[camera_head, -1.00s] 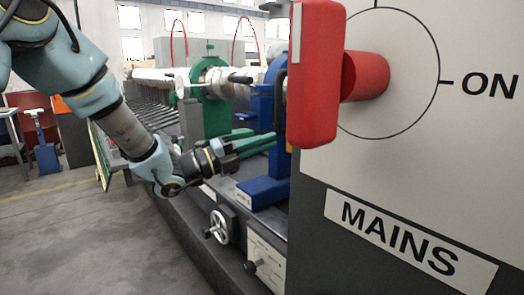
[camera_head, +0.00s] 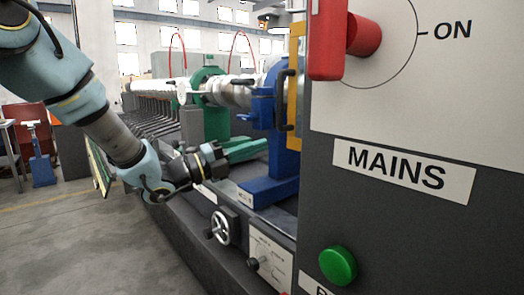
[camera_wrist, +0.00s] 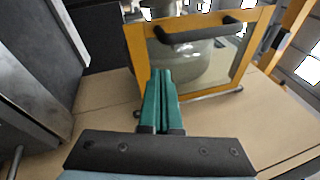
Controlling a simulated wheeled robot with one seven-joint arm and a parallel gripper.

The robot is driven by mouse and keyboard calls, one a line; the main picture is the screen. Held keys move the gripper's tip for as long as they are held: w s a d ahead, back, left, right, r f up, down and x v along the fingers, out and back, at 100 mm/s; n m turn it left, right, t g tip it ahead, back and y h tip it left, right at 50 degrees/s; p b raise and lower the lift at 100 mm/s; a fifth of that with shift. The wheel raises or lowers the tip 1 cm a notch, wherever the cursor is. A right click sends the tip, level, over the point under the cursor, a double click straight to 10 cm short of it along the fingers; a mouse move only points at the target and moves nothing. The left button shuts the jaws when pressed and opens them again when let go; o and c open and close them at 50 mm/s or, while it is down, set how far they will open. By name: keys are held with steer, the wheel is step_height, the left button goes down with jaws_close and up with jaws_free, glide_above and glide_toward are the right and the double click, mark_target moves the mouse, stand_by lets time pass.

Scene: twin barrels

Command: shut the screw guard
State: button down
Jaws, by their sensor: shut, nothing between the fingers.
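A yellow-framed guard (camera_wrist: 139,52) with a clear pane stands ahead of my gripper in the wrist view. A black bar handle (camera_wrist: 198,33) runs across its upper part, and a rounded grey body shows behind the pane. In the head view a narrow strip of yellow frame (camera_head: 297,45) shows beside the switch cabinet, the rest hidden. My gripper (camera_wrist: 160,72) is shut and empty, its green fingers together. Its tips overlap the frame's lower left part in the wrist view; I cannot tell whether they touch. The guard's exact opening is unclear.
The grey cabinet with its MAINS label (camera_head: 400,170), red switch (camera_head: 328,40) and green button (camera_head: 338,265) fills the right. A blue support (camera_head: 270,190) and handwheel (camera_head: 220,228) are near my arm. Open floor (camera_head: 60,250) lies left. Another yellow part (camera_wrist: 290,40) stands right in the wrist view.

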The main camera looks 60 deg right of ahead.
steer(key=b+v, duration=0.2)
steer(key=v, duration=0.6)
steer(key=shift+w, duration=0.3)
steer(key=shift+a, duration=0.1)
